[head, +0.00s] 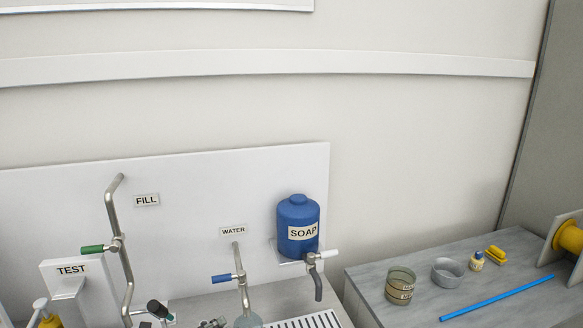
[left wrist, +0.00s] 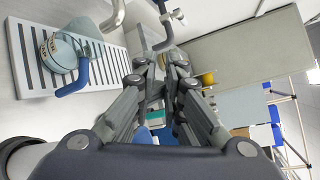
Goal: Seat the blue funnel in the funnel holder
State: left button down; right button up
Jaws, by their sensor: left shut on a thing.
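I cannot make out the blue funnel or the funnel holder for sure in either view. My left gripper (left wrist: 164,52) fills the middle of the left wrist view. Its fingers are drawn together on something, with grey metal at the tips, but the held thing is not clear. A patch of blue (left wrist: 142,135) shows beyond the fingers, too hidden to name. My right gripper is in neither view.
In the head view, a blue soap bottle (head: 297,221) with a tap hangs on the white panel. Beside it are the blue-handled water tap (head: 240,275) and a green-handled fill pipe (head: 126,266). The right bench (head: 470,310) holds a brown cup (head: 400,286), a grey bowl (head: 447,271) and a blue rod (head: 497,298).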

pick_arm(q)
jog(key=c, duration=1.5)
grip_release()
jog(key=shift+c, duration=0.2)
